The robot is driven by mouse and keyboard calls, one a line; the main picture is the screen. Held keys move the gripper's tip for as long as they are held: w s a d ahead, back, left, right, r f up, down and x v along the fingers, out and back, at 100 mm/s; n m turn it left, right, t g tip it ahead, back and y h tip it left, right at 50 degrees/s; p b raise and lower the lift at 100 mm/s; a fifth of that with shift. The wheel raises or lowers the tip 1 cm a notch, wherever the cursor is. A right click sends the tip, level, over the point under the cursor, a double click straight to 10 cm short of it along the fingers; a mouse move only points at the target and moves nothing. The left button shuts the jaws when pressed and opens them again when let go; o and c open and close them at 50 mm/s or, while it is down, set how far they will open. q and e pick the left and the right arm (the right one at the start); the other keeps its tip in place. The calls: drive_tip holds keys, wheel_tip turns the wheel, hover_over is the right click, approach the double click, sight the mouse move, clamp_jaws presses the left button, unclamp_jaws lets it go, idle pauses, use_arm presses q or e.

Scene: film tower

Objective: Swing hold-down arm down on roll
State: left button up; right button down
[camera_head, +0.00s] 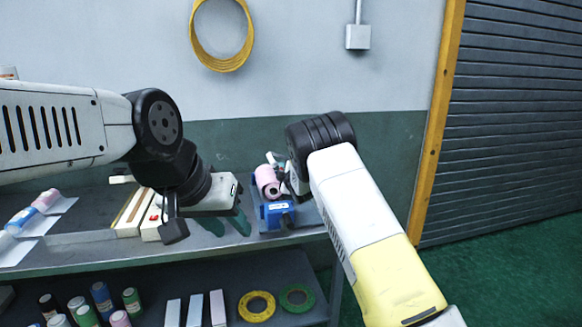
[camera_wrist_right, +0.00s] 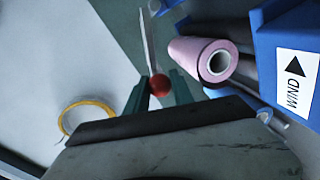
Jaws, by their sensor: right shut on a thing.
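The pink roll (camera_head: 267,181) sits on the blue winding machine (camera_head: 276,213) on the bench; in the right wrist view the roll (camera_wrist_right: 205,58) shows a white core beside the blue body (camera_wrist_right: 285,50) marked "WIND". My right gripper (camera_wrist_right: 159,88) is shut on the red knob (camera_wrist_right: 159,85) of the hold-down arm, a pale thin bar (camera_wrist_right: 150,42). The knob is apart from the roll, to its left in that view. In the head view my right arm hides most of that gripper. My left gripper (camera_head: 229,226) is open and empty over the bench, left of the machine.
Wrapped rolls (camera_head: 30,214) lie at the far left. The shelf below holds bottles, a yellow ring (camera_head: 257,306) and a green ring (camera_head: 297,297). The wall is close behind the bench.

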drive_tip(key=shift+s+a+f+n+h, duration=0.1)
drive_tip(key=shift+a+f+n+h, duration=0.15)
drive_tip(key=shift+f+n, duration=0.35)
drive_tip(key=shift+s+a+f+n+h, duration=0.1)
drive_tip(key=shift+a+f+n+h, duration=0.1)
drive_tip(key=shift+f+n, duration=0.4)
drive_tip(key=c, duration=1.1)
unclamp_jaws()
drive_tip(key=shift+v, duration=3.9)
drive_tip(key=shift+f, duration=0.1)
